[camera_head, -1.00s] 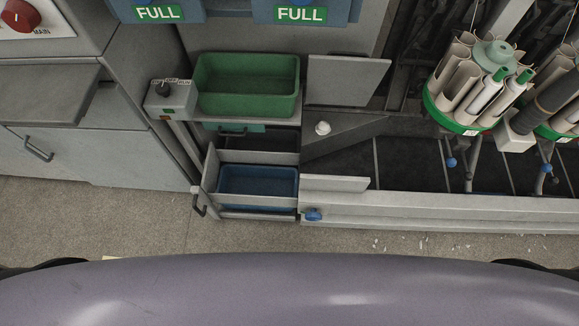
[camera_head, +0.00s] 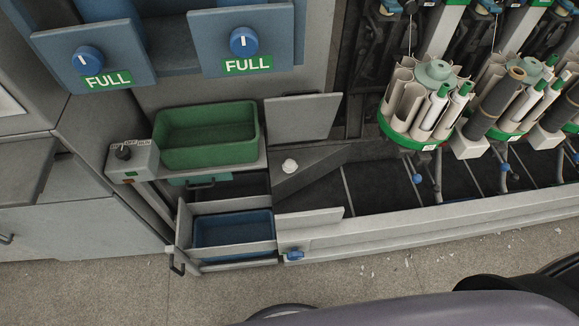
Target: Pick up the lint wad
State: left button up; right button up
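A small whitish rounded lump (camera_head: 289,165), which looks like the lint wad, sits on the grey ledge at the left end of the dark trough. It is right of the green bin and a little above the blue bin in the picture. Nothing covers it. Neither of my grippers shows in the view.
A green bin (camera_head: 208,160) stands on a shelf beside a small control box (camera_head: 131,158). An open drawer (camera_head: 183,235) below holds a blue bin (camera_head: 232,244). A grey flap (camera_head: 302,119) stands behind the lump. Cone holders (camera_head: 427,104) are at right. Pale scraps lie on the floor.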

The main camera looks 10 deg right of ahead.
aim_at(290, 165)
jog(key=j+z, duration=0.25)
jog(key=j, duration=0.45)
jog(key=j+z, duration=0.25)
jog(key=j, duration=0.5)
jog(key=k+j+z, duration=0.25)
jog(key=j, duration=0.45)
jog(key=i, duration=0.1)
